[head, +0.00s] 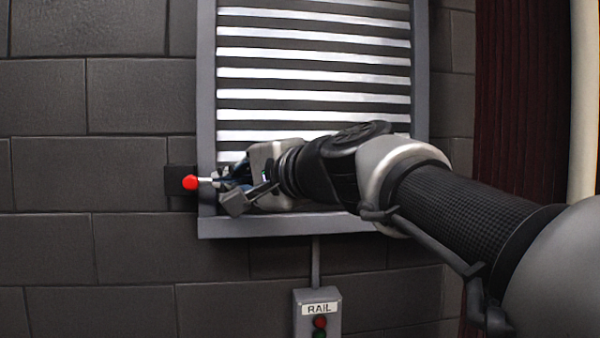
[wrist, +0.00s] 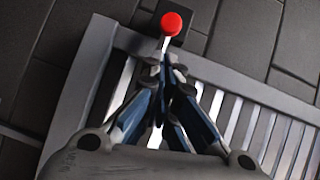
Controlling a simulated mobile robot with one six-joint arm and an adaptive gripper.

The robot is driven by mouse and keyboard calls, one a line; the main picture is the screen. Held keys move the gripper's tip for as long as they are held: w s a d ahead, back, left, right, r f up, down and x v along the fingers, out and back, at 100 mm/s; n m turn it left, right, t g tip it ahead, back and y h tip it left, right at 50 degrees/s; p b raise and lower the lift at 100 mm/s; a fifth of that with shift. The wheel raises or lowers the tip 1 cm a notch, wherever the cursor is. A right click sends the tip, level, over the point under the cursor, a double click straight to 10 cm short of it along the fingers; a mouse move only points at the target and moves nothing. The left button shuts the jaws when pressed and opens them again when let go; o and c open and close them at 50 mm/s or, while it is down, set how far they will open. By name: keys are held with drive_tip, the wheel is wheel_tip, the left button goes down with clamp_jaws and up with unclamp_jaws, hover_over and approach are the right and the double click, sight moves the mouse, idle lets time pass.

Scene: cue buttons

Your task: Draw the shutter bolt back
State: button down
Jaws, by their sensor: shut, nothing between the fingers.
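The shutter bolt shows as a red knob (head: 190,182) on a pale rod at the left frame post of the shutter, in front of a dark block on the wall. The knob also shows in the wrist view (wrist: 171,22), just beyond my fingertips. My gripper (head: 222,181) is shut and empty, its tips close to the rod on the right side of the knob. In the wrist view the fingertips (wrist: 167,65) meet below the knob, at the rod. I cannot tell whether they touch it. The shutter (head: 310,60) has light slats in a grey frame; my arm hides its lower part.
A grey box labelled RAIL (head: 318,310) with a red and a green button hangs below the shutter, on a conduit. Dark block wall (head: 90,240) lies to the left, clear of objects. A dark red ribbed panel (head: 520,100) stands at the right.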

sight(190, 179)
drive_tip(key=shift+s+a, duration=0.3)
drive_tip(key=shift+a, duration=0.6)
drive_tip(key=shift+a+f, duration=0.1)
drive_tip(key=shift+a, duration=0.05)
drive_tip(key=shift+w, duration=0.1)
drive_tip(key=a, duration=0.1)
drive_tip(key=s+a+p, duration=0.1)
drive_tip(key=a, duration=0.1)
drive_tip(key=shift+a, duration=0.2)
drive_tip(key=shift+a+p, duration=0.3)
drive_tip(key=shift+a, duration=0.15)
drive_tip(key=shift+d, duration=0.2)
